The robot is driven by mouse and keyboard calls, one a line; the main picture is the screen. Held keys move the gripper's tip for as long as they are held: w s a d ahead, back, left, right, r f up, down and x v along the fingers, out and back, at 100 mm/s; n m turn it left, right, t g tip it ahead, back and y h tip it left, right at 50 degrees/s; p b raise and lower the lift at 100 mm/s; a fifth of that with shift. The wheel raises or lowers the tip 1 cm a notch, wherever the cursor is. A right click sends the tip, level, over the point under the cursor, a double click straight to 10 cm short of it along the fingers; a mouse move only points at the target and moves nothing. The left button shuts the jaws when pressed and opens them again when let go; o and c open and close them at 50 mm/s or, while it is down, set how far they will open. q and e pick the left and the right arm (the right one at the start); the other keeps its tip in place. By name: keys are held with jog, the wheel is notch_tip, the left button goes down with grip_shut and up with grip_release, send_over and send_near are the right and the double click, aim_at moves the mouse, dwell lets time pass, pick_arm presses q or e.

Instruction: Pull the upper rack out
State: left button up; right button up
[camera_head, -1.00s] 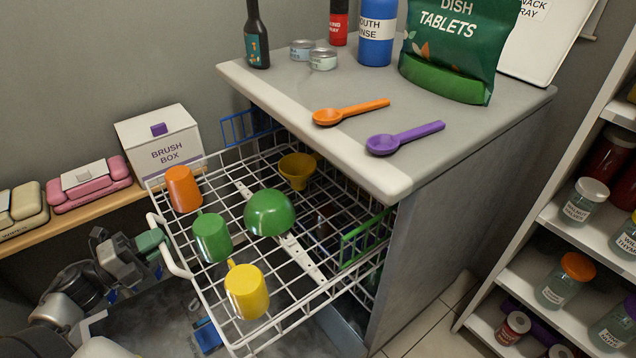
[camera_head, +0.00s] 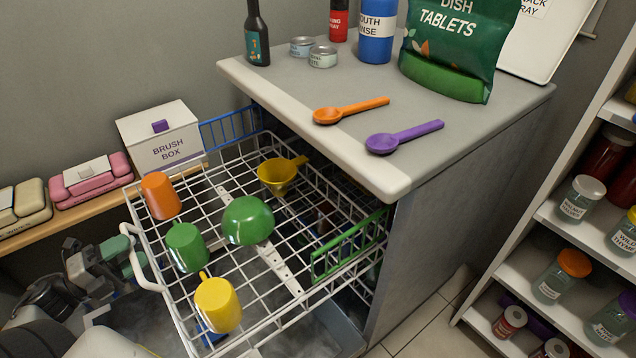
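The white wire upper rack (camera_head: 284,277) sticks well out of the dishwasher, under the grey worktop. On it sit an orange cup (camera_head: 160,196), a green cup (camera_head: 187,247), a yellow cup (camera_head: 218,305), a green bowl (camera_head: 248,220) and a yellow-brown funnel-like piece (camera_head: 277,172). A white handle (camera_head: 141,262) is on the rack's front left edge. My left gripper (camera_head: 128,250) is at that handle, its green-tipped fingers around or beside it. Whether they close on the handle is hard to tell. My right gripper is not in view.
The worktop (camera_head: 285,91) holds an orange spoon (camera_head: 350,110), a purple spoon (camera_head: 404,137), bottles, tins and a green tablet bag. A brush box (camera_head: 160,140) and pink case (camera_head: 91,178) stand on a ledge behind the rack. A shelf of jars is at right.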

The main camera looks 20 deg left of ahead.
pick_arm(q)
jog(key=shift+v, duration=3)
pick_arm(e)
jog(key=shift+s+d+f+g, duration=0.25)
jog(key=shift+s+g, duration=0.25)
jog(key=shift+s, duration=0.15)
pick_arm(q)
jog(key=shift+s+a, duration=0.1)
jog(key=v, duration=1)
jog(key=shift+s+a, duration=0.25)
jog(key=shift+p, duration=0.3)
